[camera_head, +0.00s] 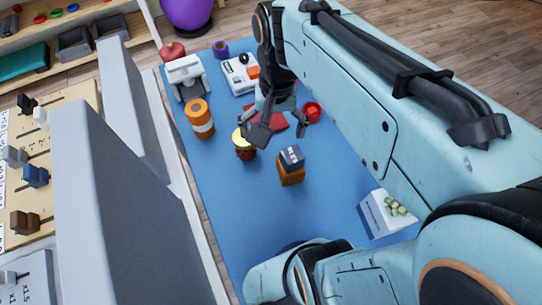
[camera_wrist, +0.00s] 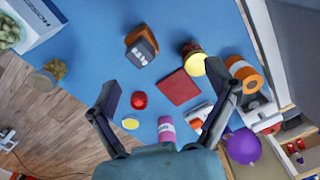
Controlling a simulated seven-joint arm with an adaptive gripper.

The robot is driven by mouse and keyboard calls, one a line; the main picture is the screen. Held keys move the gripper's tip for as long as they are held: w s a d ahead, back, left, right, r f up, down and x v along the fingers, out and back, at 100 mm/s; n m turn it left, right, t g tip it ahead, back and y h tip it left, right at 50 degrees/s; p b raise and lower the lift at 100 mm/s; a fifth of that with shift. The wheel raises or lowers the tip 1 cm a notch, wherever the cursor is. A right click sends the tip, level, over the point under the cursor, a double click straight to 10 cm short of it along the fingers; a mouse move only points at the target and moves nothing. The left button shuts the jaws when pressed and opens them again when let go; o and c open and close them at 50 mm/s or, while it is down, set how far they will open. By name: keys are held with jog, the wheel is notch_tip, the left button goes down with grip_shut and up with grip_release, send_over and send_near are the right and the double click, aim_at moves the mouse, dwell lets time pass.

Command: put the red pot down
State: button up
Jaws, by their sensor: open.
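The small round red pot (camera_head: 312,112) stands on the blue table, just right of my gripper in the head view. In the wrist view the red pot (camera_wrist: 138,100) lies between my two fingers, nearer the left one, with nothing touching it that I can see. My gripper (camera_head: 281,122) is open and empty, pointing down above the table. Its fingers are spread wide in the wrist view (camera_wrist: 163,77). A flat red square (camera_wrist: 179,87) lies beside the pot; my gripper partly covers it in the head view.
Near my gripper are a yellow-lidded jar (camera_head: 246,153), an orange bottle (camera_head: 200,117) and a dark-topped orange block (camera_head: 291,172). A white box (camera_head: 378,214) with green balls is at the right. White devices stand at the back. The table's front middle is bare.

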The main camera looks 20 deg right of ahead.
jog(key=s+a+f+n, duration=0.1)
jog(key=s+a+n, duration=0.3)
jog(key=s, duration=0.6)
jog(key=shift+n, duration=0.9)
jog(key=shift+s+f, duration=0.1)
